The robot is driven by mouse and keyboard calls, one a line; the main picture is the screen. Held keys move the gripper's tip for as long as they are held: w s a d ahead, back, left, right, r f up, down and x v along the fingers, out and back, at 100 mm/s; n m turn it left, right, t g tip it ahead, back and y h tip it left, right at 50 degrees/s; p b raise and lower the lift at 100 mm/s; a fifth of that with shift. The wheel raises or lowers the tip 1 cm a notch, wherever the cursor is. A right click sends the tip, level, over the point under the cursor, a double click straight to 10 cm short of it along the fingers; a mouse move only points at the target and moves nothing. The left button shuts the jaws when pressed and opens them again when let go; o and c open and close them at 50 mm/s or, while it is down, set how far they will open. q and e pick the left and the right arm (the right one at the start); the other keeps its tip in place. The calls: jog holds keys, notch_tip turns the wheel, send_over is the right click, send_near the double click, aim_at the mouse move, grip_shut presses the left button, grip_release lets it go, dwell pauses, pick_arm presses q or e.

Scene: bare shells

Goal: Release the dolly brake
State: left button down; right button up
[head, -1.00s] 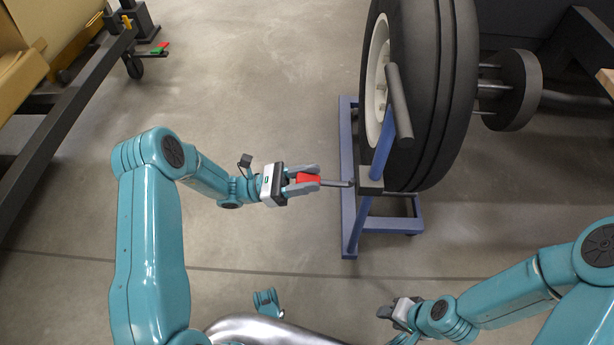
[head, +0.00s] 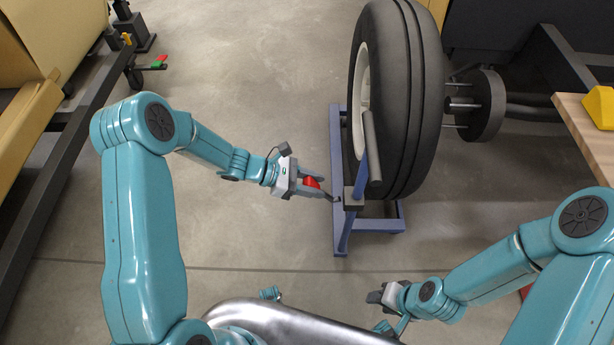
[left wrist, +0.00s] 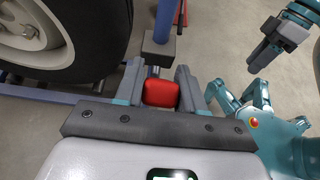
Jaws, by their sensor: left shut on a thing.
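The dolly is a blue frame (head: 338,225) that stands on the floor around a large black tire (head: 411,100) with a pale rim. Its brake lever has a red grip (head: 312,182) and a thin dark rod running to a dark block (head: 353,197) on the frame. My left gripper (head: 319,188) is shut on the red grip, left of the dolly. The left wrist view shows the grip (left wrist: 160,93) between the two fingers. My right gripper (head: 376,296) is low, in front of the dolly, away from the lever; whether its fingers are apart is unclear.
A dark push handle (head: 371,150) rises from the dolly near the lever. A wooden bench (head: 585,125) with a yellow block (head: 600,106) is at right. A dark-framed stand with tan panels is at left. The floor between is clear.

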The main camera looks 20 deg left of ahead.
aim_at(328, 195)
pick_arm(q)
jog(key=d+r+y+p, duration=0.1)
jog(key=y+p, duration=0.1)
jog(key=p, duration=0.1)
jog(key=w+d+r+g+y+p, duration=0.1)
jog(key=d+y+p, duration=0.1)
jog(key=shift+r+p, duration=0.35)
jog(key=shift+p, duration=0.05)
jog(key=shift+d+y+p, duration=0.45)
jog(key=shift+y+p, duration=0.05)
jog(key=shift+w+d+p, duration=0.15)
jog(key=shift+d+p, duration=0.15)
jog(key=shift+w+d, duration=0.15)
jog(key=shift+d, duration=0.1)
jog(key=shift+r, duration=0.1)
jog(key=c, duration=0.8)
grip_release()
jog(key=shift+o, duration=0.2)
jog(key=p+v, duration=0.3)
jog(key=v, duration=1.3)
jog(key=shift+w+a+r, duration=0.15)
jog(key=shift+w+a, duration=0.05)
